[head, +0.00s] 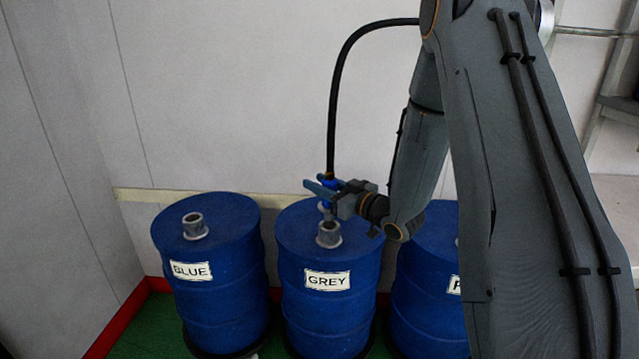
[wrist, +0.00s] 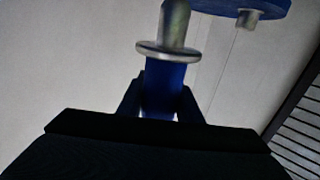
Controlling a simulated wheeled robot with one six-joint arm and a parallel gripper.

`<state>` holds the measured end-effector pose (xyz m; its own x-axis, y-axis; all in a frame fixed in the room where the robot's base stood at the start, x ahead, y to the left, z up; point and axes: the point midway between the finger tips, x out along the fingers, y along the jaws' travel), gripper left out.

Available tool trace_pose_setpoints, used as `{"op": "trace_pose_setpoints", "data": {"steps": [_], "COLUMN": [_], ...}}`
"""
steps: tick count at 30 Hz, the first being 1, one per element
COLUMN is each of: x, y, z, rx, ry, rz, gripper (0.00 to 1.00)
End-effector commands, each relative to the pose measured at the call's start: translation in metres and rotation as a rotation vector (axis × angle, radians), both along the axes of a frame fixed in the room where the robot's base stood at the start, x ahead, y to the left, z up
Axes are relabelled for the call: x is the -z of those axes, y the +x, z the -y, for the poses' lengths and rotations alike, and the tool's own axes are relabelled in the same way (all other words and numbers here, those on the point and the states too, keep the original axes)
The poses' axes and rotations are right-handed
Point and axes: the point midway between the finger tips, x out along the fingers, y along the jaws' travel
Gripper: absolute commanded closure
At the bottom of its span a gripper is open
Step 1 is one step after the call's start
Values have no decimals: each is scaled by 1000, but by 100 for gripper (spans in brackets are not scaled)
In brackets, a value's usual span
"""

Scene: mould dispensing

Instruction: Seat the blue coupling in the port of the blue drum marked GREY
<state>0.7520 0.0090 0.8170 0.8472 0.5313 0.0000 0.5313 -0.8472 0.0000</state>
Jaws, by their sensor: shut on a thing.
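The blue coupling (head: 329,183) hangs upright at the end of a black hose in the head view. My gripper (head: 333,193) is shut on it from the right. In the wrist view the coupling (wrist: 165,82) sits between the two dark fingers, with a metal flange and a metal tip beyond it. The blue drum marked GREY (head: 302,262) stands in the middle. Its grey port (head: 328,236) is right below the coupling's tip. The tip appears close over the port's mouth; I cannot tell whether it has entered.
A drum marked BLUE (head: 196,300) with its own grey port (head: 194,226) stands on the left. Another blue drum (head: 428,292) on the right is partly hidden by my arm. The black hose (head: 334,100) arcs up to the right. The wall (head: 230,90) is close behind.

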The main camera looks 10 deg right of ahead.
Motion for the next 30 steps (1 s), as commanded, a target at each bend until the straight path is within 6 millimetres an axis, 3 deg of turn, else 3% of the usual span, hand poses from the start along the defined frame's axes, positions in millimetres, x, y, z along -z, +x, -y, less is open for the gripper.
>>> {"op": "trace_pose_setpoints", "data": {"steps": [30], "x": [6], "y": [-2], "z": [1], "rx": [0], "ry": [1], "rz": [1], "gripper": [96]}}
